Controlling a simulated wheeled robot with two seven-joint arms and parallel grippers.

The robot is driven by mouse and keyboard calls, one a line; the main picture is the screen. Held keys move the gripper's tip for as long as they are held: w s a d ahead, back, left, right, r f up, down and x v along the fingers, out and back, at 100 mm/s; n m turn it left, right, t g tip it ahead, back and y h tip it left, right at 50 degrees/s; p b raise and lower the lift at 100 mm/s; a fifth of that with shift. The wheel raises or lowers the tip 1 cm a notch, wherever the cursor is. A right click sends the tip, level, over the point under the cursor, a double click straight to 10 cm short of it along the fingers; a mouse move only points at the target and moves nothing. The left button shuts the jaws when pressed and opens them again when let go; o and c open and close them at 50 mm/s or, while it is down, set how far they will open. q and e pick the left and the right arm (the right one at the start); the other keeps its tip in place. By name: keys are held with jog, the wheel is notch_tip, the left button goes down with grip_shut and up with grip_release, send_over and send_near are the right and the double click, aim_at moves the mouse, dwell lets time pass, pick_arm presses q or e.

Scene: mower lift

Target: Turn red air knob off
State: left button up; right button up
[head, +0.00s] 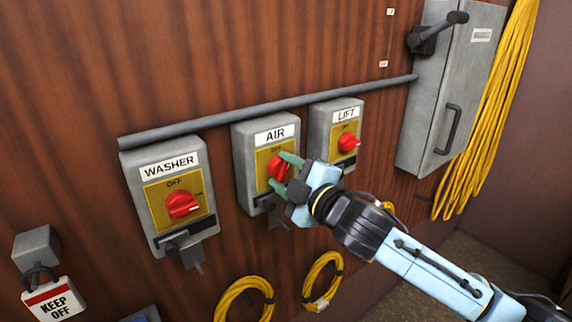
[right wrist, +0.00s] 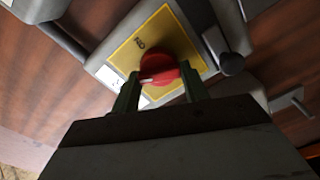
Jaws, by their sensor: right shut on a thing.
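The red air knob (head: 278,169) sits on the yellow plate of the grey AIR box (head: 265,133), the middle of three boxes on the wooden wall. My right gripper (head: 284,174) reaches it from the lower right, with its green fingers on either side of the knob. In the right wrist view the red knob (right wrist: 160,72) shows between the two fingers (right wrist: 159,92), with a white pointer mark on its face. The gripper is shut on the knob. Part of the plate lettering is hidden by the fingers. My left gripper is not in view.
The WASHER box (head: 170,190) is to the left and the LIFT box (head: 337,130) close to the right, each with a red knob. A grey pipe (head: 270,108) runs above them. A grey switch cabinet (head: 450,90) and yellow cable (head: 490,120) are farther right.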

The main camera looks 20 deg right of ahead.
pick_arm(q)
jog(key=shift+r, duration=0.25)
pick_arm(e)
jog(key=n, duration=0.5)
dwell(0.5)
jog(key=o, duration=0.9)
jog(key=shift+f, duration=0.1)
